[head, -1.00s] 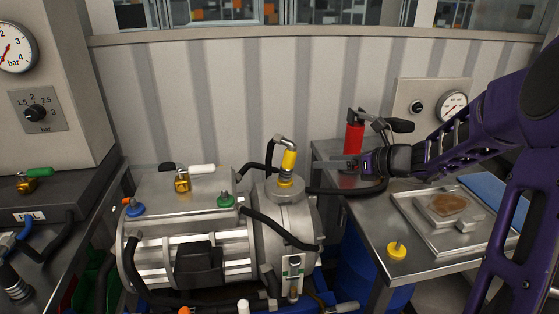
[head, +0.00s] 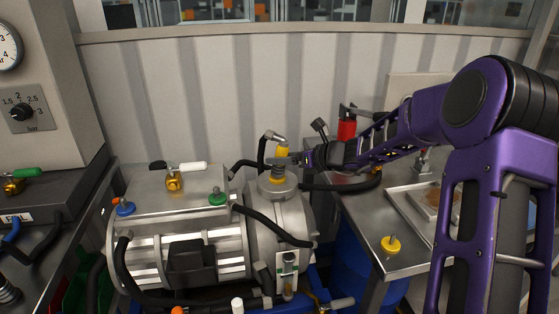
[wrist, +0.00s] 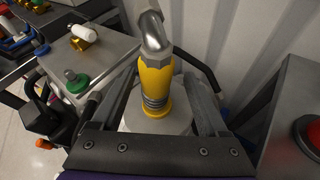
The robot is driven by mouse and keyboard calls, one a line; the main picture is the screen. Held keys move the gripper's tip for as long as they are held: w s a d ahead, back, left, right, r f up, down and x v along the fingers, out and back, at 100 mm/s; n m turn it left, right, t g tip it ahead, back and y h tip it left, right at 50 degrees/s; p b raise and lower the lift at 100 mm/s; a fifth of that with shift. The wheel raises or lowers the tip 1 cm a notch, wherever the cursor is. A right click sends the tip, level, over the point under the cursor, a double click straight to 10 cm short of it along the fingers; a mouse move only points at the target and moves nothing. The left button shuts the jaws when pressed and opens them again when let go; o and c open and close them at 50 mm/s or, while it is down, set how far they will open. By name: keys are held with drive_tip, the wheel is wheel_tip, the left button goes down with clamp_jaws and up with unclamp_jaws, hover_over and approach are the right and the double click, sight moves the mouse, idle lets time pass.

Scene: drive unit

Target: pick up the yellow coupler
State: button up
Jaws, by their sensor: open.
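The yellow coupler (head: 281,155) stands upright on top of the round end of the metal drive unit (head: 185,238), with a metal elbow at its upper end. In the wrist view the yellow coupler (wrist: 154,84) sits between my two open fingers, with the elbow above it and a yellow ring at its base. My gripper (head: 287,160) is open at the coupler's height, its fingers reaching in from the right. The wrist view also shows my gripper (wrist: 160,100) with one finger on each side of the coupler. I cannot tell whether either finger touches it.
A steel table (head: 363,232) on the right holds a red cylinder (head: 347,130), a tray (head: 404,211) and a loose yellow-topped fitting (head: 391,245). A black hose (head: 268,228) crosses the unit's front. A green cap (head: 217,198) and a white-handled valve (head: 177,178) are to the left.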

drive_tip(key=x, duration=0.4)
drive_tip(key=shift+a+f, duration=0.1)
drive_tip(key=shift+a, duration=0.2)
clamp_jaws()
